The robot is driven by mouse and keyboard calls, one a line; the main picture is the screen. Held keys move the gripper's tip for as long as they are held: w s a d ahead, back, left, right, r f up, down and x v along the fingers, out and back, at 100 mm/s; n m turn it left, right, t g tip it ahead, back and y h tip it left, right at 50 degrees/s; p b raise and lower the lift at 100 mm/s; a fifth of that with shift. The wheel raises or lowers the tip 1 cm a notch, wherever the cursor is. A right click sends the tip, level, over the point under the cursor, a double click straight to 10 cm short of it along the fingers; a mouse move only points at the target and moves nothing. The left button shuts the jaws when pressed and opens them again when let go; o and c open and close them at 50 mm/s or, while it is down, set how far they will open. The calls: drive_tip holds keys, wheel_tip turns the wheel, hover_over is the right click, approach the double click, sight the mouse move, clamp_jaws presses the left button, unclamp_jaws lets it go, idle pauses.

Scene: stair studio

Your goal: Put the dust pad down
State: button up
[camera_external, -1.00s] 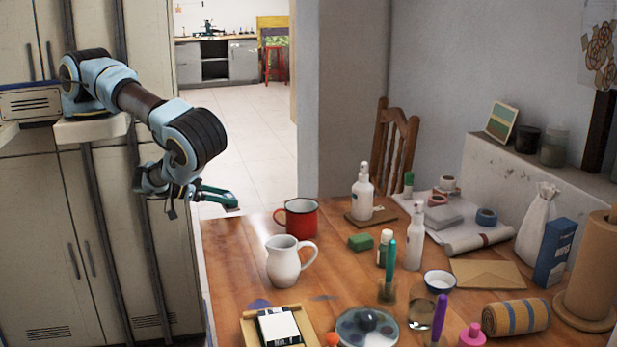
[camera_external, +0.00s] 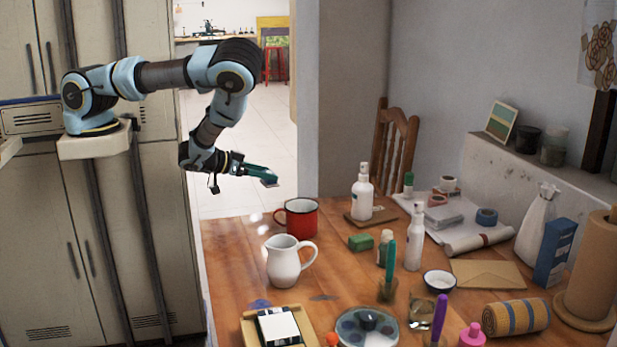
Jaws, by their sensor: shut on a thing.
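My gripper (camera_external: 255,171) is in the air above the table's far left corner, to the left of and above the red mug. It is shut on a small dark teal thing with a greyish end (camera_external: 268,179), which I take for the dust pad. It points right and slightly down, clear of the tabletop. The fingers and the pad are small here, so the exact grip is hard to make out. The wooden table (camera_external: 232,262) is below and to the right.
A red mug (camera_external: 301,218) and a white jug (camera_external: 284,262) stand nearest the gripper. A spray bottle (camera_external: 362,196), a green block (camera_external: 360,242) and a wooden tray (camera_external: 253,330) are farther off. The table's left edge strip is mostly bare, with two pale spots near the mug.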

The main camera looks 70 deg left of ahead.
sight(273, 172)
drive_tip(key=w+r+n+y, duration=0.1)
drive_tip(key=w+r+n+y+b, duration=0.1)
drive_tip(key=n+y, duration=0.1)
drive_tip(key=shift+w+a+g+b, duration=0.2)
drive_tip(key=shift+w+g+b, duration=0.1)
drive_tip(key=shift+w+g, duration=0.1)
drive_tip(key=d+r+n+g+y+b, duration=0.3)
drive_tip(key=d+r+n+g+y, duration=0.3)
drive_tip(key=d, duration=0.8)
drive_tip(key=w+d+m+t+h, duration=0.4)
drive_tip(key=w+d+m+t, duration=0.1)
drive_tip(key=w+d, duration=1.1)
drive_tip(key=s+d+f+m+t+h+b, duration=0.1)
drive_tip(key=s+d+f, duration=0.1)
drive_tip(key=s+d, duration=0.35)
drive_tip(key=s+d+f+h+b, duration=0.1)
drive_tip(key=s+d+f+b, duration=0.1)
drive_tip(key=d, duration=0.7)
wheel_tip(273, 172, down, 9)
drive_tip(key=shift+r+p, duration=0.1)
drive_tip(key=shift+p, duration=1.05)
